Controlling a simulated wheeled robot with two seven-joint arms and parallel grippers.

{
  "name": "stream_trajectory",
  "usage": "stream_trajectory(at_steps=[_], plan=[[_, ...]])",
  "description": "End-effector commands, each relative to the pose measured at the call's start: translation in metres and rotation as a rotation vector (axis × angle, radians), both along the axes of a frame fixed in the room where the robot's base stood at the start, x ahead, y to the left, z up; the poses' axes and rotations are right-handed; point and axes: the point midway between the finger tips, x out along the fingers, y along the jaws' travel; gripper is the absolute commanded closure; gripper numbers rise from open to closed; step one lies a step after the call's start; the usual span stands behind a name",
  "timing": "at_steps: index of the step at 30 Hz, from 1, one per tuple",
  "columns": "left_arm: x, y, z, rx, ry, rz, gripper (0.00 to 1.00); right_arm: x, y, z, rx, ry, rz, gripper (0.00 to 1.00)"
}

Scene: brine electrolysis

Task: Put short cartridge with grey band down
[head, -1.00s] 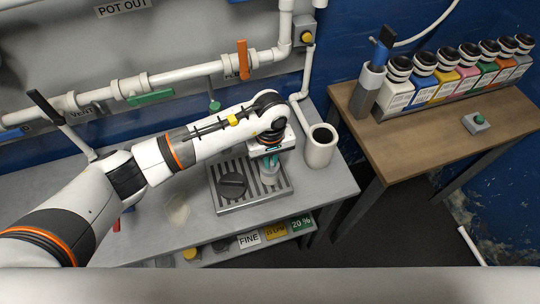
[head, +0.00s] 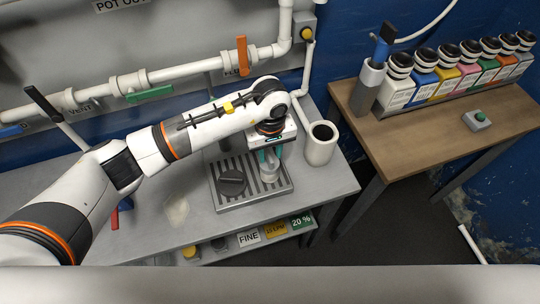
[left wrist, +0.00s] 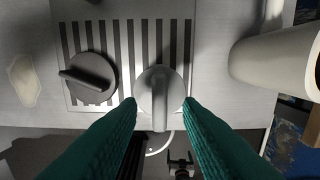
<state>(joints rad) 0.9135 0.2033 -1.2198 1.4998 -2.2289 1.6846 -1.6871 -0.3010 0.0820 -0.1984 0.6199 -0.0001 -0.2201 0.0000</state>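The short cartridge (head: 269,174), pale with a grey look, stands upright on the right part of the slatted tray (head: 228,205). Its band is hard to make out. In the left wrist view its round top with a raised bar (left wrist: 161,92) lies between and beyond my fingertips. My left gripper (head: 268,158) is just above it, its teal fingers apart. In the left wrist view the gripper (left wrist: 159,104) has a clear gap on both sides of the bar. A dark round piece with a bar handle (head: 232,182) sits left of it on the tray; it also shows in the left wrist view (left wrist: 90,78). My right gripper is out of view.
A white cup-like container (head: 320,146) stands close right of the tray. Pipes with an orange valve handle (head: 242,57) and a green one (head: 150,95) run behind. A wooden table (head: 430,125) with several bottles stands right. Labelled shelf items (head: 275,229) sit below the front edge.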

Motion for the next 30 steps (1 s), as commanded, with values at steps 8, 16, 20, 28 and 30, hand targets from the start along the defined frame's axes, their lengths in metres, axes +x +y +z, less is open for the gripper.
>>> stream_trajectory(at_steps=[8,16,20,28,30], plan=[[0.002,0.0,0.058,0.0,-0.006,-0.001,0.68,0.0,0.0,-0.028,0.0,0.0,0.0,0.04],[0.0,0.0,0.093,0.001,-0.002,0.0,0.68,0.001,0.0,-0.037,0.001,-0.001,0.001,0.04],[0.0,0.0,0.097,0.001,0.0,0.0,0.68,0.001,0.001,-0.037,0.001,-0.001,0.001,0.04],[0.0,0.0,0.097,0.0,0.0,0.0,0.68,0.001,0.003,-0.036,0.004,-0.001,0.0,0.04],[0.0,0.0,0.097,0.0,0.0,0.0,0.68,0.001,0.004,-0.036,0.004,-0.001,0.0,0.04]])
